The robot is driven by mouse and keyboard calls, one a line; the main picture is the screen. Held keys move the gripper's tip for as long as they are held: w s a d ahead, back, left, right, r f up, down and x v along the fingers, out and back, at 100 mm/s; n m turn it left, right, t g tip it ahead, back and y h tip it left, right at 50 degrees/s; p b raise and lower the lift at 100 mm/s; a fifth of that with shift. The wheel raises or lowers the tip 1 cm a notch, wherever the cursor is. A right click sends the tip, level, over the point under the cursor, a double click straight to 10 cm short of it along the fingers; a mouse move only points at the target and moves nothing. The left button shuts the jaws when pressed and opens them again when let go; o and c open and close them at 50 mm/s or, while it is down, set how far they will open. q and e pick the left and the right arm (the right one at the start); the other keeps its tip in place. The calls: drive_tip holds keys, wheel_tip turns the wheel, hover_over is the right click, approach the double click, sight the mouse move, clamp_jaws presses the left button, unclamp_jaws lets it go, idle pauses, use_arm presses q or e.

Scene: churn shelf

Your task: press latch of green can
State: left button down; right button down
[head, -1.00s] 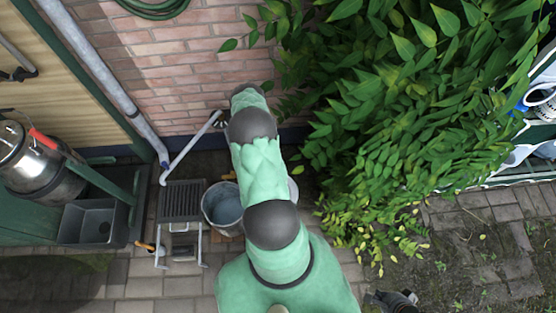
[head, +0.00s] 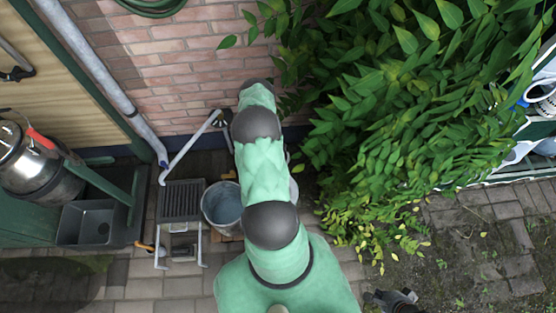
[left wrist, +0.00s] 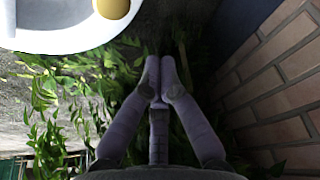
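I cannot make out a green can or its latch in either view. A metal churn (head: 38,170) with a red handle (head: 40,138) stands at the left of the head view. In the left wrist view my left gripper (left wrist: 160,72) has its two fingertips together with nothing visible between them. Greenery lies behind it. A white rounded thing (left wrist: 80,38) with a tan round part (left wrist: 112,8) fills the top left there, apart from the fingertips. My right gripper (head: 395,300) shows dark at the bottom edge of the head view; its finger opening is unclear.
A grey bucket (head: 222,205) stands beside a slatted rack (head: 181,200) and a grey basin (head: 90,222). A brick wall (head: 180,70) is behind. A leafy bush (head: 390,130) fills the right. Paving (head: 140,285) is open at the lower left. My arm hides the middle.

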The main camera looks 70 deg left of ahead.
use_arm(q)
drive_tip(key=p+v, duration=0.4)
drive_tip(key=v, duration=0.6)
drive_tip(key=shift+s, duration=0.15)
